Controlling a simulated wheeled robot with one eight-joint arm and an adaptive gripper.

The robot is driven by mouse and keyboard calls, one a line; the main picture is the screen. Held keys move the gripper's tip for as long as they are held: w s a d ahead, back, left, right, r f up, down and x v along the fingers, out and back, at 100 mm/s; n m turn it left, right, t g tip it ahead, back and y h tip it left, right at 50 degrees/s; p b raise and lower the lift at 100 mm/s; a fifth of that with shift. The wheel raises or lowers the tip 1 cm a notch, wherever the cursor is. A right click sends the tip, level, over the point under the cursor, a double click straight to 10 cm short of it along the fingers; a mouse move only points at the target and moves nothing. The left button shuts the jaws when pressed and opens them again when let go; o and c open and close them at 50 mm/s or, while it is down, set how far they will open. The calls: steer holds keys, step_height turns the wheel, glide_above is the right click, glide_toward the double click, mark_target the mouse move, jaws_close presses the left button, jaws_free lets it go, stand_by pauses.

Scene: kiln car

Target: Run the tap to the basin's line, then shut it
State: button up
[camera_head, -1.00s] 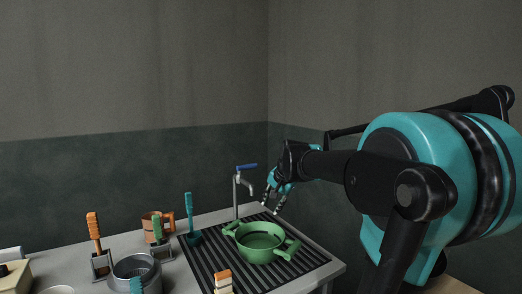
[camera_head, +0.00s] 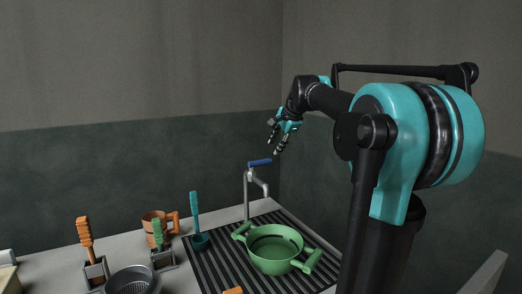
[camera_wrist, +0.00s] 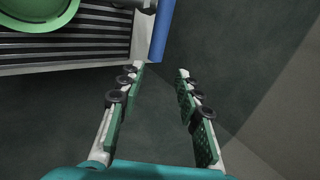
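A grey tap (camera_head: 247,195) stands upright at the back of the sink area. Its blue lever (camera_head: 260,162) points to the right, above the spout. The green two-handled basin (camera_head: 275,250) sits on the ribbed drainer, in front of and below the spout. I see no stream of water; the water level and the basin's line cannot be made out. My gripper (camera_head: 273,139) is open and empty, above the lever and apart from it. In the wrist view, the open fingers (camera_wrist: 160,70) point towards the blue lever (camera_wrist: 161,30), and the basin's rim (camera_wrist: 45,27) shows at top left.
The dark ribbed drainer (camera_head: 215,270) lies under the basin. Left of it stand a teal ladle (camera_head: 195,215), a copper mug (camera_head: 153,227), a green-handled tool (camera_head: 157,232), an orange-handled brush (camera_head: 86,238) and a grey pot (camera_head: 133,280). Walls close off the back.

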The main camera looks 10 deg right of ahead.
mark_target(268, 159)
steer(key=shift+x, duration=3.95)
steer(key=shift+w+f, duration=0.1)
steer(key=shift+f, duration=0.1)
